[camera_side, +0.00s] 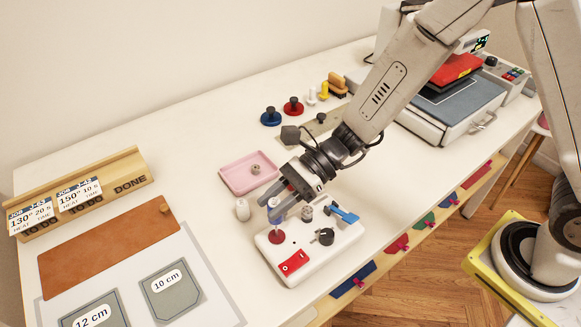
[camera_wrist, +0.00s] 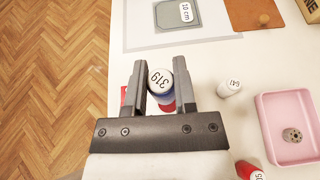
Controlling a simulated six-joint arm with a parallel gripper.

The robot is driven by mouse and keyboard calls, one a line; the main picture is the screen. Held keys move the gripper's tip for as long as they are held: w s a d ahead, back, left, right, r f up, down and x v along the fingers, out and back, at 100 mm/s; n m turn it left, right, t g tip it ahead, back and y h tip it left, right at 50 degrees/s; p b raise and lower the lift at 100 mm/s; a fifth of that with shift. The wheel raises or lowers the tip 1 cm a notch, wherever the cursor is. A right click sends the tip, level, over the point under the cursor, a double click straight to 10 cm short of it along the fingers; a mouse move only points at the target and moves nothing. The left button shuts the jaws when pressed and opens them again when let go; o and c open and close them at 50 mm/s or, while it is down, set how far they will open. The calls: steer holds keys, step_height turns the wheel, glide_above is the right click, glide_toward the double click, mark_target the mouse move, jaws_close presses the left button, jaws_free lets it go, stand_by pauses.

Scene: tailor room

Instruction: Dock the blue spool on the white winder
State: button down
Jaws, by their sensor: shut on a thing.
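The blue spool (camera_wrist: 158,82) has a white top marked 319 and a blue band. My gripper (camera_wrist: 155,85) is shut on it, a finger on each side. In the side view the blue spool (camera_side: 274,213) is upright above a red disc (camera_side: 277,237) at the left end of the white winder (camera_side: 275,256). My gripper (camera_side: 277,196) reaches down from the upper right. I cannot tell whether the spool touches the disc. The winder also carries a red switch (camera_side: 293,262), a black knob (camera_side: 326,237) and a blue lever (camera_side: 344,214).
A white spool marked 541 (camera_side: 242,209) stands left of the winder. Behind is a pink tray (camera_side: 236,180) with a small metal bobbin (camera_side: 256,169). A red-sided spool (camera_wrist: 246,170) is partly cut off in the wrist view. A brown leather sheet (camera_side: 105,250) lies left.

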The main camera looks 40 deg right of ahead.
mark_target(276, 220)
steer(key=shift+f, duration=2.05)
steer(key=shift+f, duration=0.6)
steer(key=c, duration=0.7)
jaws_free()
steer(key=shift+d, duration=0.1)
steer(key=v, duration=1)
steer(key=shift+d, duration=0.4)
steer(key=shift+r, duration=0.15)
stand_by(0.6)
